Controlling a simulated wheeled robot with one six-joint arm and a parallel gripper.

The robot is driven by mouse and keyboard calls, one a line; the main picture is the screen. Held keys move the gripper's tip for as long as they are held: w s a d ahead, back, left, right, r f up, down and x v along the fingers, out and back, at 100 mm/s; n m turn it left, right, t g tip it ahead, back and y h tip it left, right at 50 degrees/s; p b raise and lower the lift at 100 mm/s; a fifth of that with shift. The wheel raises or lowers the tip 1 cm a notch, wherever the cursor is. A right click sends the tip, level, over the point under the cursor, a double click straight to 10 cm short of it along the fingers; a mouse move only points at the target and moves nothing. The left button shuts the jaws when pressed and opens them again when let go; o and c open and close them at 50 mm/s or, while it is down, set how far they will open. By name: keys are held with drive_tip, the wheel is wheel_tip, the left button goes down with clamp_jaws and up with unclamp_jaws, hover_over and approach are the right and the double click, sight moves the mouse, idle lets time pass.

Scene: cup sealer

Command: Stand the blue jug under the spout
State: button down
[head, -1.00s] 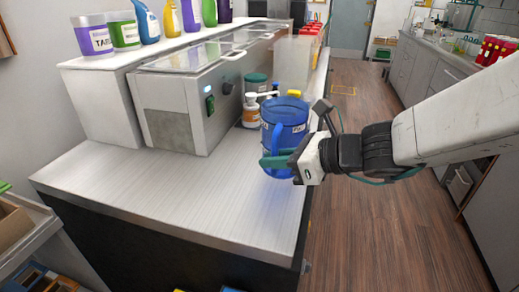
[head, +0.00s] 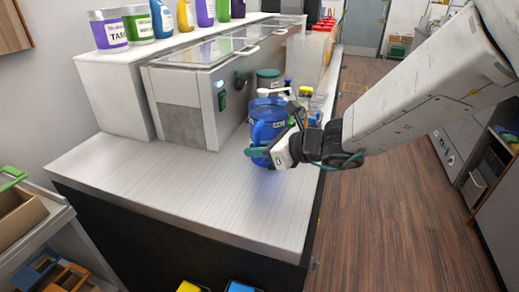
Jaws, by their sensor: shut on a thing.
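The blue jug (head: 269,112) is in the head view, upright, over the right part of the white counter (head: 170,190). My gripper (head: 268,152) is shut on the jug at its lower front side, and my arm reaches in from the right. I cannot tell whether the jug's base touches the counter or hangs just above it. I cannot make out a spout with certainty.
Several bottles and a green-lidded jar (head: 268,78) stand close behind the jug. Purple and green tubs (head: 108,30) and colored bottles line the raised shelf at upper left. The counter's front left is clear. A cart with trays (head: 20,215) is at lower left.

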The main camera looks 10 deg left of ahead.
drive_tip(key=shift+f, duration=0.1)
drive_tip(key=c, duration=1.4)
unclamp_jaws()
drive_tip(key=shift+c, duration=0.2)
drive_tip(key=v, duration=1.2)
drive_tip(key=shift+d, duration=0.1)
